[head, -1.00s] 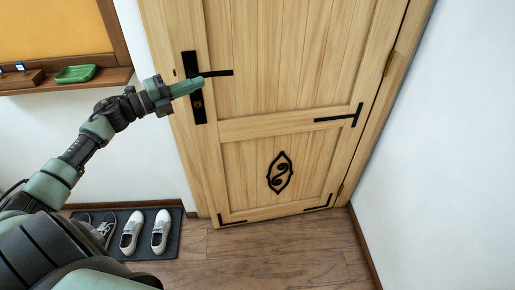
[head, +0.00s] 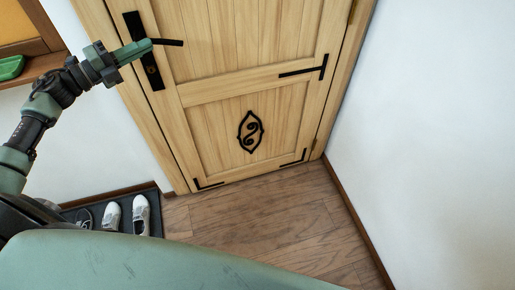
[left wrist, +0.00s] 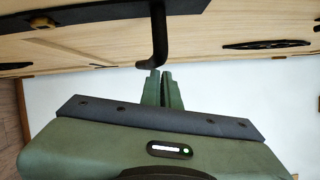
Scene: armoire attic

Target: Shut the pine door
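The pine door (head: 235,85) fills the upper middle of the head view, with black hinge straps and a black oval ornament. It looks flush with its pine frame (head: 128,110); I cannot tell whether a small gap is left. Its black lever handle (head: 168,42) sits on a dark plate (head: 150,72) at the door's left edge. My left gripper (head: 148,46) is at the lever, fingers close together. In the left wrist view the fingertips (left wrist: 160,74) are at the lever's end (left wrist: 158,45), with nothing clearly between them. My right gripper is not in view.
White shoes (head: 140,214) stand on a dark mat (head: 155,212) at lower left. A shelf (head: 32,68) with a green dish (head: 11,67) is on the left wall. A white wall (head: 430,130) bounds the right. The wooden floor (head: 265,220) before the door is clear.

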